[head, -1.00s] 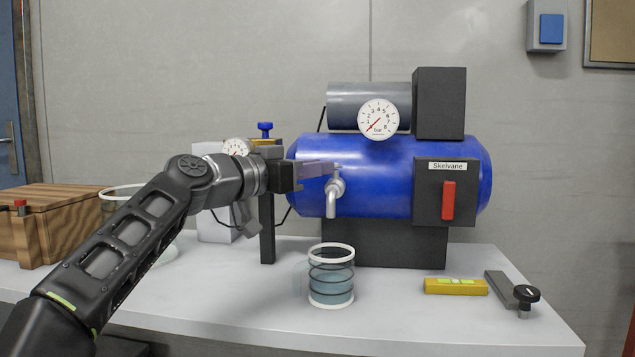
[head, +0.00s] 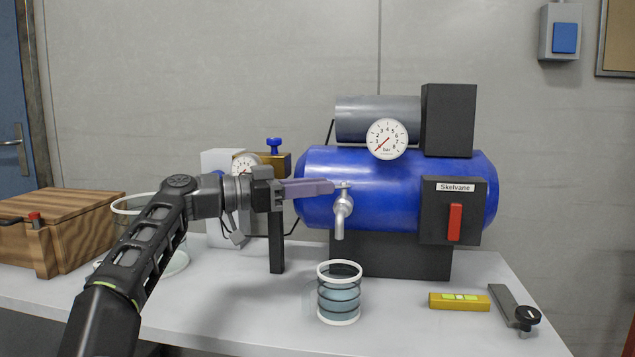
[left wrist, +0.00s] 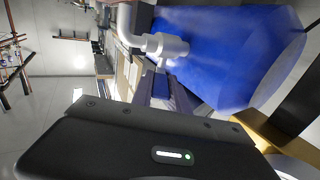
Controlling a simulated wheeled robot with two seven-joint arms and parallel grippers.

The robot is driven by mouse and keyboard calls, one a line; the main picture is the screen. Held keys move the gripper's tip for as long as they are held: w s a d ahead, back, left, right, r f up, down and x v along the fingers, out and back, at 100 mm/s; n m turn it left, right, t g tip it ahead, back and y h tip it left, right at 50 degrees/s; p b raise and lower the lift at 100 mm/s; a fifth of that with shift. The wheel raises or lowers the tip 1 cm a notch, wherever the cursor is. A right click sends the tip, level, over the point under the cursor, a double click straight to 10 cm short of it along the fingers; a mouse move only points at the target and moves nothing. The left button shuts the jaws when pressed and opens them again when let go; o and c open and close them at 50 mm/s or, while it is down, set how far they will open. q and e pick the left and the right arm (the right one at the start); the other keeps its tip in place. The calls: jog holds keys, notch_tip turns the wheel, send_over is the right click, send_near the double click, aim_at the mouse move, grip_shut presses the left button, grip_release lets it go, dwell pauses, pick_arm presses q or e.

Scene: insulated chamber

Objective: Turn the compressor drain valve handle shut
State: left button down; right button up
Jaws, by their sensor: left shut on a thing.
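The silver drain valve (head: 342,215) sticks out of the front left of the blue compressor tank (head: 400,190), its spout pointing down. A small piece of its handle (head: 344,184) shows at its top, at the tips of my left gripper (head: 335,187). That gripper is shut on the handle, its long purple-grey fingers reaching in level from the left. My right gripper is not in view.
A ringed clear cup (head: 339,292) stands on the bench (head: 240,310) below the valve. A black post (head: 277,240) stands behind the left gripper. A yellow level (head: 459,302) and a metal bar with black knob (head: 515,310) lie at right. A wooden box (head: 60,230) sits at left.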

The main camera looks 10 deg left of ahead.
pick_arm(q)
jog(key=shift+a+f, duration=0.1)
jog(key=shift+f, duration=0.15)
jog(key=c, duration=1.7)
grip_release()
jog(key=shift+c, duration=0.2)
jog(key=shift+o, duration=1.4)
jog(key=shift+s+a+r, duration=0.1)
jog(key=shift+a, duration=0.1)
jog(key=shift+o, duration=0.9)
jog(key=shift+d+r, duration=0.1)
jog(key=v, duration=0.7)
jog(key=shift+s+a+b, duration=0.25)
jog(key=shift+a+b, duration=0.05)
jog(key=shift+c, duration=0.3)
